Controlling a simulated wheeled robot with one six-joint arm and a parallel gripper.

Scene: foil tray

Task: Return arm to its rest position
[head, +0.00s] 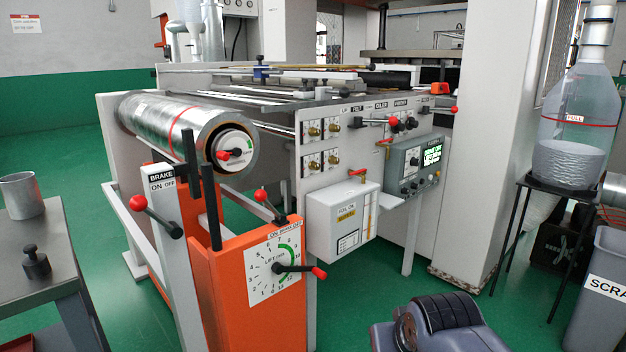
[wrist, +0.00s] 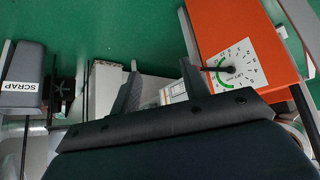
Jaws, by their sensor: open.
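My gripper (wrist: 159,66) shows in the wrist view with its two dark fingers apart and nothing between them. Beyond the fingers are the pale oil box (wrist: 112,88) and the orange lift stand with its numbered dial (wrist: 236,66), seen turned over. In the head view a dark grey part of my arm (head: 430,326) shows at the bottom edge, right of centre. The gripper's fingers cannot be made out in the head view.
The orange stand (head: 262,312) and white oil box (head: 340,224) stand left of my arm. A foil roll (head: 165,122) lies behind the stand. A grey scrap bin (head: 597,285) and a black stand (head: 530,185) are at right, a grey table (head: 45,262) at left. Green floor lies between.

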